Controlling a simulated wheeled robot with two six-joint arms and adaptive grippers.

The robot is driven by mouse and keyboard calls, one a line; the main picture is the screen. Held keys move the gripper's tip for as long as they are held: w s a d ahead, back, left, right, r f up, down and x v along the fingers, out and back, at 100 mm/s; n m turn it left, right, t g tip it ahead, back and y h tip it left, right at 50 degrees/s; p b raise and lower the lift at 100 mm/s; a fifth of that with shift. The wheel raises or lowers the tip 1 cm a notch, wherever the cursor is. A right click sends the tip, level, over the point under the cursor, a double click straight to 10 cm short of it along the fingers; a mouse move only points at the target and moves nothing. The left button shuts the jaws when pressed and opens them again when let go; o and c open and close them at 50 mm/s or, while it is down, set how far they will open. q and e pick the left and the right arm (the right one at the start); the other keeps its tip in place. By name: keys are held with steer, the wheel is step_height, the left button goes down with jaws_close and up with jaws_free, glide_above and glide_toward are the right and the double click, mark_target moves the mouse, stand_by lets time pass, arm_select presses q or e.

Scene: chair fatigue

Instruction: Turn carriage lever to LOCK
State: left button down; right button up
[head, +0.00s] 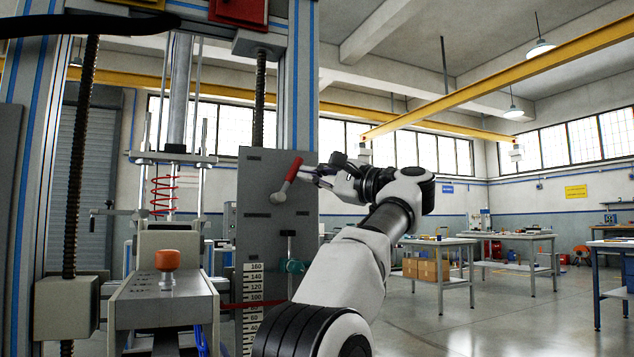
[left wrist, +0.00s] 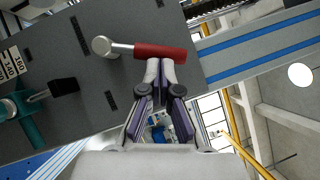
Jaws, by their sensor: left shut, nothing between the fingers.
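The carriage lever (head: 293,170) has a red grip and a silver round hub, and sits on a grey upright plate (head: 256,222). In the head view the grip points up and slightly right from the hub. In the left wrist view the lever (left wrist: 158,51) lies across the top, hub at left. My left gripper (head: 312,174) is shut and empty. Its closed fingertips (left wrist: 160,65) are right beside the red grip, at or very near contact, not around it. No LOCK mark is readable. My right gripper is not in view.
Below the lever, a scale (head: 254,295) and a teal clamp (head: 292,266) with a black handle sit on the plate. An orange knob (head: 168,260) tops a grey block at left. A frame column (head: 301,80) rises behind. Work tables (head: 440,242) stand far off at right.

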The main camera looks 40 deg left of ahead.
mark_target(300, 164)
arm_select(q)
steer(key=shift+s+a+r, duration=0.1)
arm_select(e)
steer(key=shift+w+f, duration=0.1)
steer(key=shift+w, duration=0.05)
arm_select(q)
steer(key=shift+s+r, duration=0.2)
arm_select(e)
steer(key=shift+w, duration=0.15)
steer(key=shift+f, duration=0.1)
arm_select(q)
steer(key=shift+s+a+r+b, duration=0.35)
steer(key=shift+s+r+b, duration=0.1)
steer(key=shift+s+r, duration=0.2)
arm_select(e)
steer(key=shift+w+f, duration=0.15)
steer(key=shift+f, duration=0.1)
arm_select(q)
steer(key=shift+s, duration=0.2)
